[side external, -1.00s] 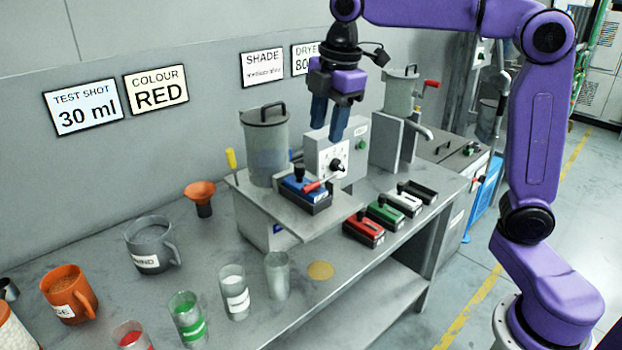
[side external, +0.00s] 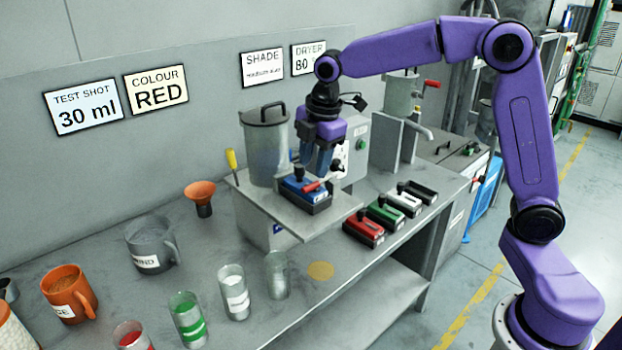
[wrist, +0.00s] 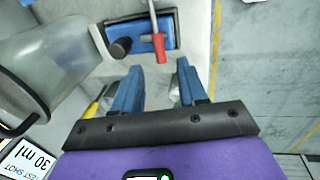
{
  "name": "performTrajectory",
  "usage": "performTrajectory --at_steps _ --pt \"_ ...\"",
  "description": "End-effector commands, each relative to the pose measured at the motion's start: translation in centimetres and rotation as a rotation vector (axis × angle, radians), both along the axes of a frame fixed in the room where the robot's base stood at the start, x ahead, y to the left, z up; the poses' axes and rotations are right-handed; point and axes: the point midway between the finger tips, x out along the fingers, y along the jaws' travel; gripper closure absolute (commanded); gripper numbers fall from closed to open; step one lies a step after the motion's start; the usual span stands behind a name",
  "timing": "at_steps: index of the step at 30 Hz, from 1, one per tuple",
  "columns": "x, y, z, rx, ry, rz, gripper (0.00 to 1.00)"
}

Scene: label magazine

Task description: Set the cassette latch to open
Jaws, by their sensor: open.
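The blue cassette (side external: 316,206) sits on the machine's grey shelf, with a black knob on top; it also shows at the top of the wrist view (wrist: 134,28). A lever with a red grip (side external: 312,187) reaches out over the cassette; its metal rod and red grip (wrist: 159,46) show in the wrist view. Which part is the latch is not clearly marked. My gripper (side external: 318,168) is open and empty, pointing down just above and beside the cassette. In the wrist view its fingertips (wrist: 157,78) are apart, with cassette and lever beyond them. My gripper partly hides the white dial plate.
A lidded clear hopper (side external: 265,145) stands close left of my gripper. Red (side external: 364,228), green (side external: 386,214), white and black cassettes lie in a row at right. Several cups and mugs stand at the front left. A yellow-handled tool (side external: 231,160) stands by the shelf.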

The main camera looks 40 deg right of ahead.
Motion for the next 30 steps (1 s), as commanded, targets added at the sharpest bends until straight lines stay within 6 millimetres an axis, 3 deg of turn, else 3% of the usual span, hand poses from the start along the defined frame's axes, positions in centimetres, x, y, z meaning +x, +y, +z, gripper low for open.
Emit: performTrajectory --at_steps 3,9,22,23,26,30 --pt "0.4 0.0 -2.2 -0.002 0.004 0.000 0.58" --pt "0.9 0.0 -4.5 -0.001 0.002 0.000 0.58" --pt "1.1 0.0 -5.3 0.000 0.000 -0.001 0.58" --pt "1.1 0.0 -5.3 0.000 0.000 -0.001 0.65" --pt "1.1 0.0 -5.3 0.000 0.000 -0.001 0.97" --pt "1.1 0.0 -5.3 0.000 0.000 -0.001 1.00"
